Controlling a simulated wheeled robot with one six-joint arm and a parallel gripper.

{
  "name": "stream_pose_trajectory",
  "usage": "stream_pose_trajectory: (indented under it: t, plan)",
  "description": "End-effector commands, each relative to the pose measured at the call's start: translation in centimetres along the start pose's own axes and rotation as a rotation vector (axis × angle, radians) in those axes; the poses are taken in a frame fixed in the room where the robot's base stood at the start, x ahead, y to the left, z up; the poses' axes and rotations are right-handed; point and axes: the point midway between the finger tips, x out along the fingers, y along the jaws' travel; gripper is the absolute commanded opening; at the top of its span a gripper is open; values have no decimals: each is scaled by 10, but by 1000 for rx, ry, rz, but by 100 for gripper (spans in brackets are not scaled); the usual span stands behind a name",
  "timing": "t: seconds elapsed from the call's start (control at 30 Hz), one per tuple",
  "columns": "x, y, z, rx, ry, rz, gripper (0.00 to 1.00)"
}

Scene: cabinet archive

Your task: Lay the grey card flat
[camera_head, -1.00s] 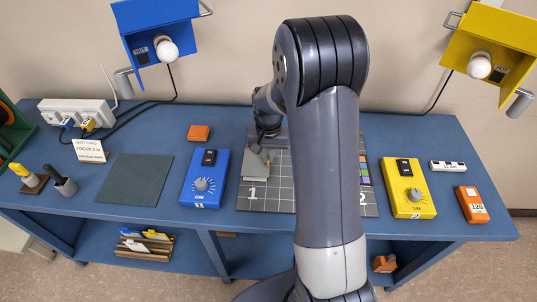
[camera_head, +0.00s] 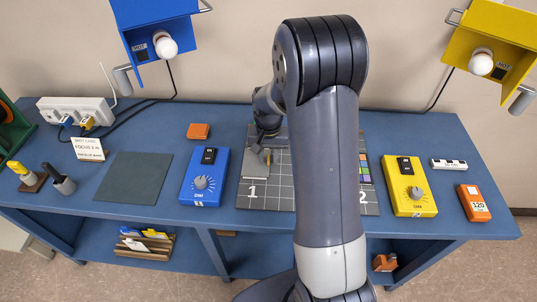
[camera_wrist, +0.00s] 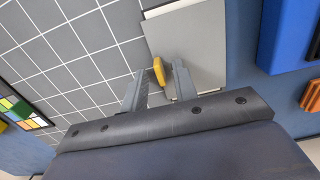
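The grey card (camera_head: 255,166) lies on the left part of the dark gridded board (camera_head: 283,190), just above the number 1. It appears flat there. In the wrist view the grey card (camera_wrist: 192,42) shows at upper centre right, with a pale strip along its far edge. A yellow tab (camera_wrist: 158,71) is at the card's edge, between my fingers. My gripper (camera_wrist: 158,88) is open, with a visible gap beside the tab. In the head view my gripper (camera_head: 267,148) is low over the card's upper right, partly hidden by my arm.
A blue control box (camera_head: 205,177) stands close left of the board, and a yellow one (camera_head: 409,187) stands to its right. A colour chart (camera_wrist: 20,112) lies on the board. An orange block (camera_head: 199,131) lies behind the blue box. A dark green mat (camera_head: 133,177) is bare.

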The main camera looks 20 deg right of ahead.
Motion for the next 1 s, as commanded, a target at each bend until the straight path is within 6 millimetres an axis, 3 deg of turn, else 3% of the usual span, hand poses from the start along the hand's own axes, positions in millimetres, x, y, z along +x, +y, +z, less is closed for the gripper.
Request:
stream_pose_trajectory:
  t: [0.43, 1.0]
  plan:
    - [-3, 0, 0, 0, 0, 0, 28]
    - [-42, 0, 0, 0, 1, 0, 28]
